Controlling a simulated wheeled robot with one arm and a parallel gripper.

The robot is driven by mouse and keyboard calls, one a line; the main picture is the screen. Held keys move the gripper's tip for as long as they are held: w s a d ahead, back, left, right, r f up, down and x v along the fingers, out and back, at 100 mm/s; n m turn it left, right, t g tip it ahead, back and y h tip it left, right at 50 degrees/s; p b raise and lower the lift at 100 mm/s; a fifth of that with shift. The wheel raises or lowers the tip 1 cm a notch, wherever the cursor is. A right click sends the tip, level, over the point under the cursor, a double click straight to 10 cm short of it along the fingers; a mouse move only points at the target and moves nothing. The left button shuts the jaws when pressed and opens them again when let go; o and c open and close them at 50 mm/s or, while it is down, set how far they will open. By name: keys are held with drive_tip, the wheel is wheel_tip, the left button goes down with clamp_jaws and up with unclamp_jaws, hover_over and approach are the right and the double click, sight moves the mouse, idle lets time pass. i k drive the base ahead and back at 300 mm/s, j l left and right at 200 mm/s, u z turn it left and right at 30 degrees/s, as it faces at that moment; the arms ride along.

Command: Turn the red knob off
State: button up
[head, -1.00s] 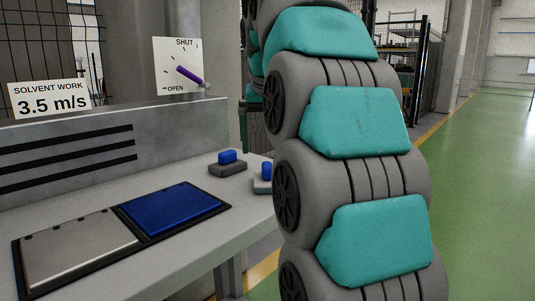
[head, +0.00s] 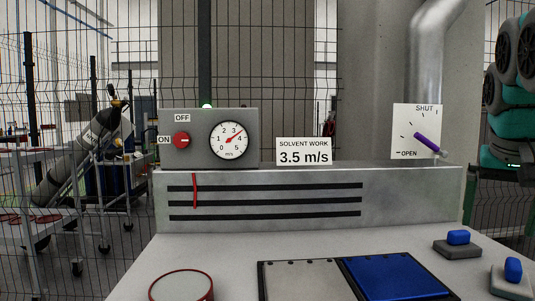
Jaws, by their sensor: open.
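The red knob (head: 181,140) sits at the left of a grey control box (head: 195,157) at the back of the bench. An OFF label (head: 182,118) is above the knob and an ON label (head: 164,140) is to its left. The knob's pointer is too small to read surely. A round dial (head: 229,140) beside it has its needle between 3 and 4. A small green light (head: 207,106) shows on top of the box. My gripper is not in view; only links of my arm show at the right edge. Nothing visible touches the knob.
A sign (head: 304,151) reads 3.5 m/s. A purple lever (head: 426,139) is on a SHUT/OPEN plate. On the bench are a red-rimmed round item (head: 182,286), a blue pad (head: 396,277), a grey panel (head: 303,281) and two blue-topped blocks. Wire fencing stands behind.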

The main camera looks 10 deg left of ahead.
sight(182, 139)
drive_tip(key=u, duration=1.1)
drive_tip(key=k, duration=0.2)
